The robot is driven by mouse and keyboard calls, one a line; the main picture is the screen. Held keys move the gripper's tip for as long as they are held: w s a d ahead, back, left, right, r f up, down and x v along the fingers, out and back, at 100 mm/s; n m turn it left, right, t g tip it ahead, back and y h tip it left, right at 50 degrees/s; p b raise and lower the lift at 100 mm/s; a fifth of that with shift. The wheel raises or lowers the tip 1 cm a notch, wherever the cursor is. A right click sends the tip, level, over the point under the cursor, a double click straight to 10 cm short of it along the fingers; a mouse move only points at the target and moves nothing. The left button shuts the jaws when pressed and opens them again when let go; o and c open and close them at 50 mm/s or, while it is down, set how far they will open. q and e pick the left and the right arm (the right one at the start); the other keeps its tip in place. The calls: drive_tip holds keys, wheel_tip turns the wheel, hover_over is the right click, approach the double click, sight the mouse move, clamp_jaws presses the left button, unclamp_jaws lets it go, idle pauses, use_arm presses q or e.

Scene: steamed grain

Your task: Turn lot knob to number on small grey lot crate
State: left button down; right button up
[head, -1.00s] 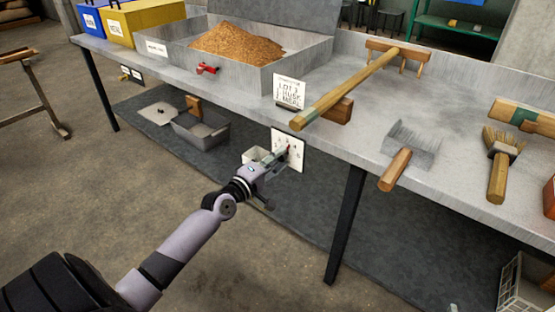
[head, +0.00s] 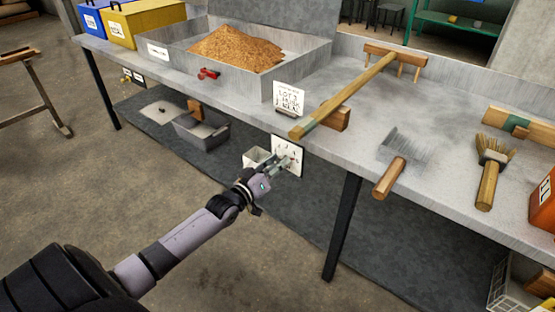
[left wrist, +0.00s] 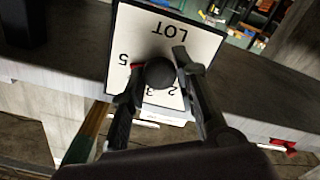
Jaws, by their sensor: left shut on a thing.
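The lot knob is a round black knob (left wrist: 160,73) on a white plate (left wrist: 188,42) marked LOT, which appears upside down in the left wrist view. Digits 5, 3 and 2 show; others are hidden by my fingers. A red mark shows at the left fingertip, near the 5. My left gripper (left wrist: 159,70) is shut on the knob, one finger on each side. In the head view the plate (head: 289,145) hangs at the table's front edge, and my left gripper (head: 281,164) covers its lower part. A card (head: 289,97) above appears to read LOT 3. My right gripper is out of view.
A small pale open box (head: 256,157) is beside my gripper. A grey tray (head: 205,137) stands under the table. The tabletop (head: 345,145) holds a grain bin (head: 168,52), a wooden rake (head: 350,90) and a brush (head: 490,170). A black table leg (head: 341,230) stands to the right.

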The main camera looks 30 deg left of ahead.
use_arm(q)
drive_tip(key=shift+f+m+p, duration=0.1)
drive_tip(key=shift+m+p, duration=0.5)
drive_tip(key=shift+m, duration=0.6)
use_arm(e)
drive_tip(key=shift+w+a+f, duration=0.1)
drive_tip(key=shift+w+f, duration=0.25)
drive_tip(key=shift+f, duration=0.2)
use_arm(q)
drive_tip(key=c, duration=1.3)
unclamp_jaws()
drive_tip(key=shift+s, duration=0.1)
drive_tip(key=s, duration=0.8)
drive_tip(key=s+a, duration=0.1)
drive_tip(key=s, duration=0.2)
drive_tip(key=shift+s, duration=0.4)
